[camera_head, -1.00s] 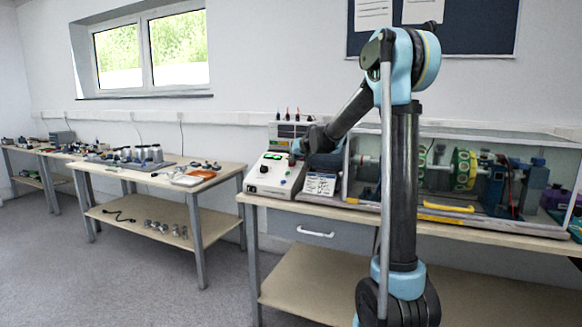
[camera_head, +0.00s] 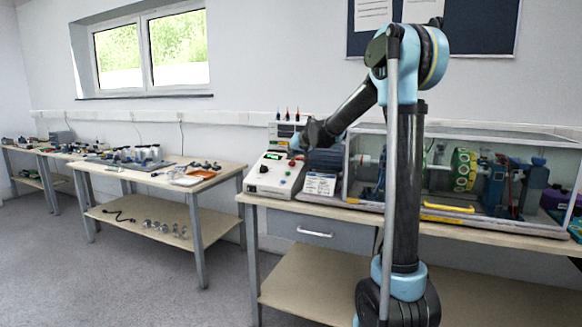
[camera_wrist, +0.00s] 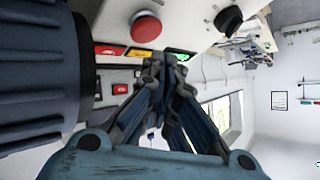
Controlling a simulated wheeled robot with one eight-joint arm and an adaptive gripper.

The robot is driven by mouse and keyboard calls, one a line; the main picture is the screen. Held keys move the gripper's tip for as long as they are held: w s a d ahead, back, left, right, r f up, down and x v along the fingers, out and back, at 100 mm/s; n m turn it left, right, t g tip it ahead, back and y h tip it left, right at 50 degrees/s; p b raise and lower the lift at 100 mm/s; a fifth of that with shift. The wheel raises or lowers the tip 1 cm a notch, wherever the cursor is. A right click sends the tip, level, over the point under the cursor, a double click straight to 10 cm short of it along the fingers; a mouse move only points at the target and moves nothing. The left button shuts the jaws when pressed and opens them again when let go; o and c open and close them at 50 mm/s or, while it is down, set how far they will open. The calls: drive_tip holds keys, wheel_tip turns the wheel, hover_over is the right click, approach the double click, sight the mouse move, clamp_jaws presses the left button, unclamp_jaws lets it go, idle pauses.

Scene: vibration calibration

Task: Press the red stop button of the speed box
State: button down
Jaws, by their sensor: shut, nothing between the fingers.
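The speed box (camera_head: 262,190) is a white box with a sloped panel at the left end of the right bench. Its red stop button (camera_wrist: 146,27) is a large round red cap at the top of the wrist view, standing out from the white panel. A black knob (camera_wrist: 228,19) is to its right there. My gripper (camera_wrist: 164,66) is shut and empty, its fingertips below and right of the red button in the wrist view, apart from it in the picture. In the head view my gripper (camera_head: 294,146) hangs over the upper right of the panel; its tips are small there.
Red and yellow labels (camera_wrist: 139,52) and a green lit display (camera_wrist: 178,57) show near the fingertips. A clear-walled case (camera_head: 460,175) with a rotor rig stands right of the speed box. A white card (camera_head: 320,184) stands between them.

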drive_tip(key=shift+s+a+r, duration=0.1)
drive_tip(key=shift+s+r, duration=0.15)
drive_tip(key=shift+r, duration=0.35)
drive_tip(key=shift+s+a+r, duration=0.1)
drive_tip(key=shift+s+r, duration=0.2)
drive_tip(key=shift+r, duration=0.35)
drive_tip(key=shift+s+a+r, duration=0.1)
drive_tip(key=shift+s+r, duration=0.15)
drive_tip(key=shift+r, duration=0.35)
drive_tip(key=s+d+f+g+h, duration=0.15)
drive_tip(key=s+d+f, duration=0.25)
drive_tip(key=s+d, duration=0.6)
drive_tip(key=s+d+f+g+h, duration=0.15)
drive_tip(key=s+d+f, duration=0.35)
drive_tip(key=s, duration=0.9)
drive_tip(key=s+d+f+g+h, duration=0.1)
drive_tip(key=s+d+f, duration=0.3)
drive_tip(key=s, duration=0.5)
drive_tip(key=s+d+f+m+g+h, duration=0.1)
drive_tip(key=s+d+f+g, duration=0.1)
drive_tip(key=s+f, duration=0.5)
drive_tip(key=s+d+f+m+g, duration=0.1)
drive_tip(key=s+d+f, duration=0.4)
drive_tip(key=s, duration=0.7)
drive_tip(key=shift+s+d+f+g+h, duration=0.15)
drive_tip(key=shift+d+f+g+h, duration=0.25)
drive_tip(key=shift+f+g, duration=0.25)
